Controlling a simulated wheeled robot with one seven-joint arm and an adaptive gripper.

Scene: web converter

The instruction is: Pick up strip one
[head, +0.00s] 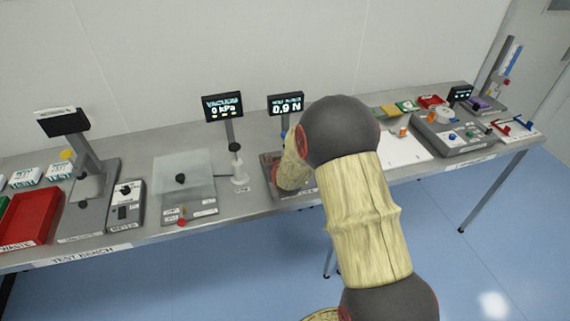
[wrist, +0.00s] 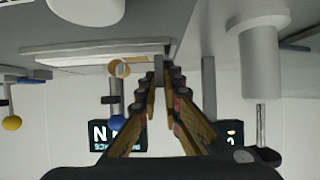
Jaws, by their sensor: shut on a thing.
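In the wrist view my gripper (wrist: 162,85) has its two fingers drawn together at the tips. A thin grey piece (wrist: 158,65) shows right at the fingertips, and the fingers are shut on it. It may be strip one, but no label on it can be read. In the head view my own arm covers my gripper and whatever it holds, over the bench by the force display (head: 286,104), which reads 0.9 N.
The vacuum display (head: 222,107) reads 0 kPa beside a clear-lidded plate (head: 184,180). A red waste tray (head: 30,217) is at the left. A white board (head: 402,150) and a grey machine (head: 452,136) are at the right. A tan ring (wrist: 120,68) is near my fingertips.

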